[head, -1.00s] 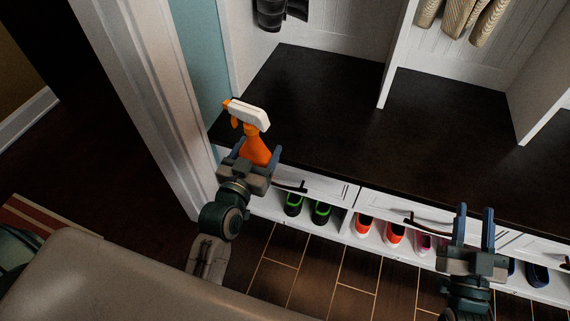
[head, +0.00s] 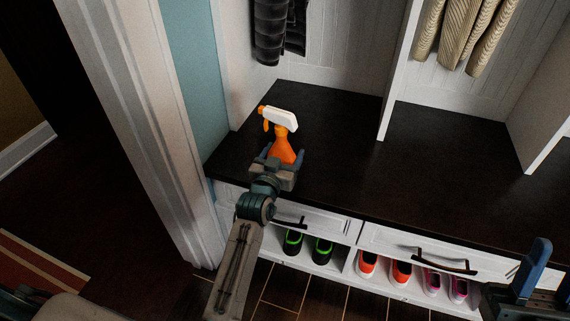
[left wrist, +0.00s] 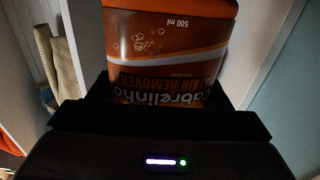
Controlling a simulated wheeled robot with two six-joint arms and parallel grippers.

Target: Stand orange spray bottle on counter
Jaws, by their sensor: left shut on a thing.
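The orange spray bottle (head: 283,147) has a white and orange spray head and is upright or nearly so in the head view. My left gripper (head: 279,162) is shut on it, at the front left of the dark counter (head: 330,120). In the left wrist view the labelled bottle (left wrist: 165,55) fills the space between the fingers. I cannot tell whether its base touches the counter. My right gripper (head: 532,275) is at the lower right edge, open and empty, in front of the drawers and partly cut off.
White dividers (head: 402,75) rise from the counter. Dark clothing (head: 278,30) and beige clothing (head: 460,30) hang above. Drawers (head: 415,250) and several shoes (head: 368,264) are below. A white door frame (head: 135,110) stands left. The counter around the bottle is clear.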

